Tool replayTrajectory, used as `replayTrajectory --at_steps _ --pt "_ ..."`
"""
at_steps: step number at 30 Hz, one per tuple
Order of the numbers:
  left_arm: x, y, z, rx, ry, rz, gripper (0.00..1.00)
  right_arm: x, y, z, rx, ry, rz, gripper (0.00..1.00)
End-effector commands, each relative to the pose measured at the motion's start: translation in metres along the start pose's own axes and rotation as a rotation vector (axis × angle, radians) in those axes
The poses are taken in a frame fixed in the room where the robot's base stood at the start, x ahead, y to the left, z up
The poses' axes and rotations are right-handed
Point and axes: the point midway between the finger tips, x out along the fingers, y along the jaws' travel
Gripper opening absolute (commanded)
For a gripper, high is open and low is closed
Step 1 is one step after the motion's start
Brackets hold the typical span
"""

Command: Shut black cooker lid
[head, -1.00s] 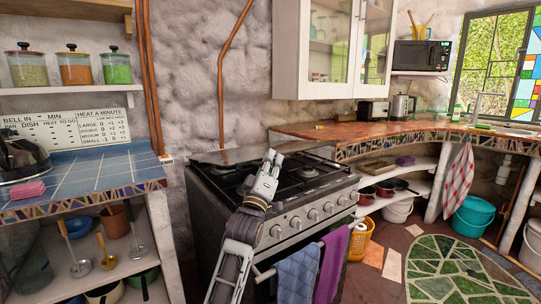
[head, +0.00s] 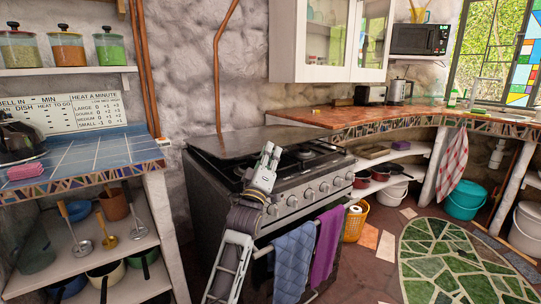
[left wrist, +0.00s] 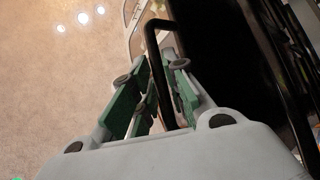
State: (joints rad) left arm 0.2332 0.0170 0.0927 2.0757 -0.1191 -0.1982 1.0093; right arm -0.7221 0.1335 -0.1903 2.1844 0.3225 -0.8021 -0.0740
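The black cooker lid (head: 225,144) is a flat dark panel at the back of the cooker (head: 240,195) in the head view. It slopes over the back part of the hob, with its top face showing. Burners at the front right are uncovered. My left gripper (head: 270,155) is above the hob's front edge, in front of the lid. I cannot tell whether it touches the lid. In the left wrist view, a bent black bar (left wrist: 152,40) shows between or behind the fingers (left wrist: 158,75). Whether they grip it is unclear. My right gripper is out of view.
A blue towel (head: 293,255) and a purple towel (head: 327,245) hang on the oven rail. A tiled counter (head: 90,158) stands left of the cooker and a wooden counter (head: 340,117) right of it. An orange basket (head: 356,222) stands on the floor.

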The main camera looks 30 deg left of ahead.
Motion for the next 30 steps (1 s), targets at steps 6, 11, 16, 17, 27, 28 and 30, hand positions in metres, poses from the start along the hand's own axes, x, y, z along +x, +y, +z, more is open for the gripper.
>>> replayTrajectory --at_steps 6,11,16,17,27,28,30 --pt "0.0 0.0 0.0 0.0 0.0 0.001 0.19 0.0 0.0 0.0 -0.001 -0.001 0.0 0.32" --pt "0.0 0.0 0.0 0.0 0.0 0.001 0.19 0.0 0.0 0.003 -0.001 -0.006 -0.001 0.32" --pt "-0.004 0.0 0.0 0.0 0.0 0.001 0.19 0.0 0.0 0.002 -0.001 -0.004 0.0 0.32" --pt "-0.006 0.0 0.0 0.0 -0.001 0.001 0.19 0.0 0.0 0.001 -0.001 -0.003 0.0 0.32" --pt "-0.03 0.002 -0.001 -0.001 0.001 0.004 0.19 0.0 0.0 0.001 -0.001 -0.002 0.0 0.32" --pt "-0.032 0.002 -0.001 -0.001 0.002 0.005 0.19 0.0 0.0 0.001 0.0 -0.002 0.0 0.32" --pt "-0.038 0.003 -0.001 -0.001 0.004 0.007 0.19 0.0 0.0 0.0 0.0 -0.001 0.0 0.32"
